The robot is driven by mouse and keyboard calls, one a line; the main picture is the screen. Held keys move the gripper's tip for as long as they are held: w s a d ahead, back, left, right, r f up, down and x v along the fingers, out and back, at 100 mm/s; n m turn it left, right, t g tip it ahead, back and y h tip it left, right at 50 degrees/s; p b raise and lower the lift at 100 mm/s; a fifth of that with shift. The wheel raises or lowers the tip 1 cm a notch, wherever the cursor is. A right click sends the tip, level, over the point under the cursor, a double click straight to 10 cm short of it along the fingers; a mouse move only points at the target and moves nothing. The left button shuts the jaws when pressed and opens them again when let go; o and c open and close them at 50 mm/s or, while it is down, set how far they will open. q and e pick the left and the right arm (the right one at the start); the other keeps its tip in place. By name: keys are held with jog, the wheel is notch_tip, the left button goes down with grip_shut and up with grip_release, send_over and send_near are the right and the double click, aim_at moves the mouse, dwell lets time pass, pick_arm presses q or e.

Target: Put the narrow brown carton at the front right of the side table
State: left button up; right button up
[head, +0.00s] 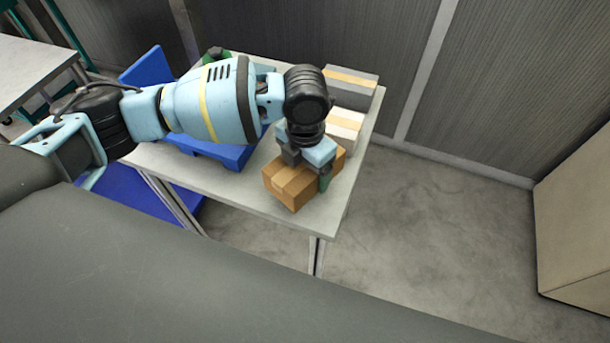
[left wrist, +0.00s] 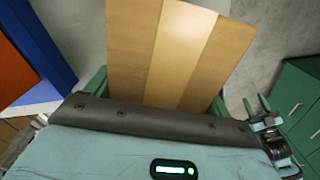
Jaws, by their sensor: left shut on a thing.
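The narrow brown carton (head: 287,187) is over the front right corner of the side table (head: 225,187). My left gripper (head: 307,163) is shut on it from above, with a finger on either side. In the left wrist view the carton (left wrist: 180,50) shows its brown face with a paler band down the middle, between the green fingers. I cannot tell whether its underside touches the tabletop.
A white box with a tan band (head: 345,123) and a grey box with an orange band (head: 350,82) stand behind the carton. A blue bin (head: 230,155) is to its left, partly hidden by my left arm. Open floor lies right of the table.

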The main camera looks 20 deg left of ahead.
pick_arm(q)
notch_tip(320, 180, down, 3)
jog(key=shift+f, duration=0.2)
pick_arm(e)
jog(key=shift+w, duration=0.35)
pick_arm(q)
jog(key=shift+f, duration=0.1)
pick_arm(e)
jog(key=shift+w, duration=0.1)
pick_arm(q)
jog(key=o, duration=1.1)
jog(key=shift+o, duration=0.2)
